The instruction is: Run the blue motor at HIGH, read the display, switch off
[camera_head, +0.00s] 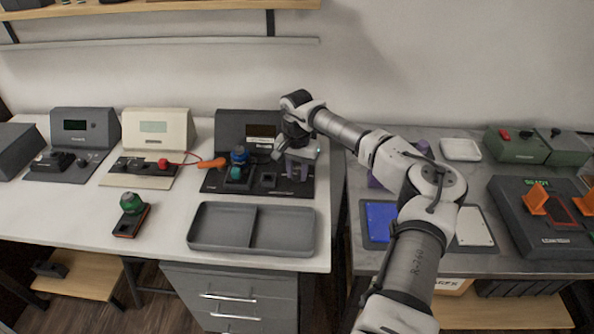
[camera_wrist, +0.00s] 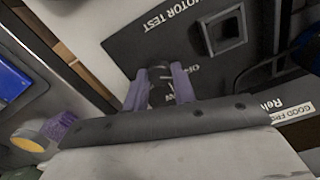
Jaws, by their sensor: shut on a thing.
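The motor test station (camera_head: 258,192) is a dark panel at the back middle of the white bench. Its upright part holds a display (camera_head: 261,131), too small and dim to read. The blue motor (camera_head: 239,157) sits on the station's left side, above a teal part. My gripper (camera_head: 299,170) is over the station's right side. In the wrist view my gripper's purple fingers (camera_wrist: 160,90) are shut around a dark round knob (camera_wrist: 159,92) with a pale pointer line. Printing beginning "OF" shows beside it, partly covered. "MOTOR TEST" is printed on the panel. The knob's exact setting is unclear.
An orange-handled probe (camera_head: 212,163) with a red cable lies left of the blue motor. A grey two-part tray (camera_head: 252,248) is in front. A green motor (camera_head: 131,203) stands on a dark base at left. A cream station (camera_head: 158,130) stands behind it.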

